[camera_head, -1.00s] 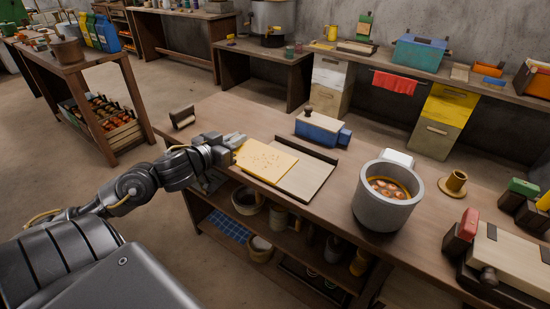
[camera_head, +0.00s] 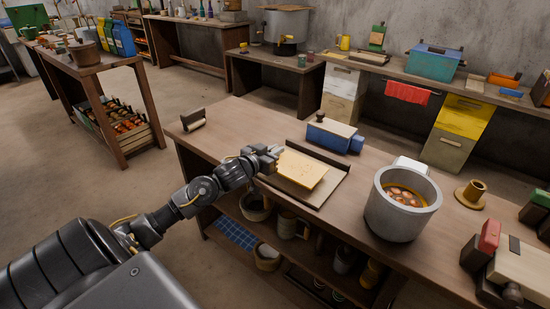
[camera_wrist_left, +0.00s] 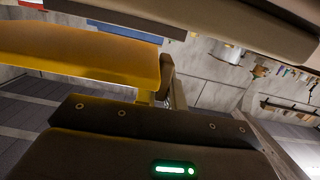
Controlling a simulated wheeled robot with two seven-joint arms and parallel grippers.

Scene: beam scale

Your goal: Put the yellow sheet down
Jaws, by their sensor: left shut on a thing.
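The yellow sheet (camera_head: 300,169) is a flat, pale yellow slab over the light board with dark raised edges (camera_head: 325,193) on the workbench. My left gripper (camera_head: 276,157) is shut on the sheet's left edge. In the left wrist view the yellow sheet (camera_wrist_left: 85,55) extends left from between the gripper's fingers (camera_wrist_left: 160,85). The sheet covers most of the board; I cannot tell whether it touches it. My right gripper is not in view.
A blue box with a pale lid (camera_head: 330,133) stands behind the board. A grey pot (camera_head: 400,210) with round pieces inside stands to the right, near a brass-coloured holder (camera_head: 471,194). Bare bench top (camera_head: 235,120) lies behind the gripper.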

